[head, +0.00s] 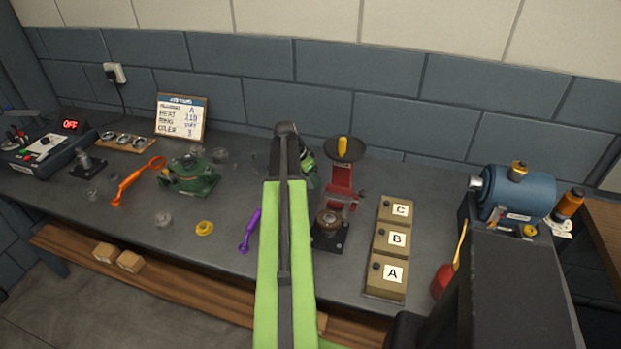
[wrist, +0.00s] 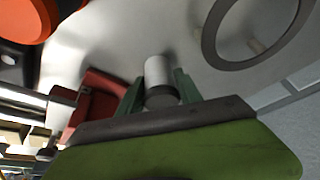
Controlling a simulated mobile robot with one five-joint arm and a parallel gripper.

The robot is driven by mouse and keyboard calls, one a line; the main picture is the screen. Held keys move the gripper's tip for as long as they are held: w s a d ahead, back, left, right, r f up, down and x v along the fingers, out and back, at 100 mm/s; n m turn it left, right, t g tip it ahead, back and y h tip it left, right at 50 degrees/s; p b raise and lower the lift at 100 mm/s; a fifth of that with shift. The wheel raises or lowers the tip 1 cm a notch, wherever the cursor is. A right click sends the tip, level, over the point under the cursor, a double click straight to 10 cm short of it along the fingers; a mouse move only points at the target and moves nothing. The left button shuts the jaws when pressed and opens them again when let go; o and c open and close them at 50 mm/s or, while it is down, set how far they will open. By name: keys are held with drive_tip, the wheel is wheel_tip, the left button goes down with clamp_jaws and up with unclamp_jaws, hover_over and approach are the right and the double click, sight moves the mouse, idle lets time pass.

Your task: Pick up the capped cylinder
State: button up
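In the wrist view a pale grey cylinder (wrist: 158,74) with a darker end stands between the two green fingers of my gripper (wrist: 160,88). The fingers lie close along both its sides, and whether they press on it is not clear. The cylinder is over or on a grey surface. In the head view my lime-green arm reaches forward over the middle of the bench. It hides the cylinder and most of my gripper there.
A red stand (head: 341,180) with a dark dish is right of my arm, near the labelled boxes (head: 381,263). A green casing (head: 187,176), orange tool (head: 137,178), yellow ring (head: 205,228) and purple tool (head: 249,232) lie left. A blue motor (head: 520,193) stands at right.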

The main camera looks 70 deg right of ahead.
clamp_jaws()
drive_tip(key=shift+r, duration=0.1)
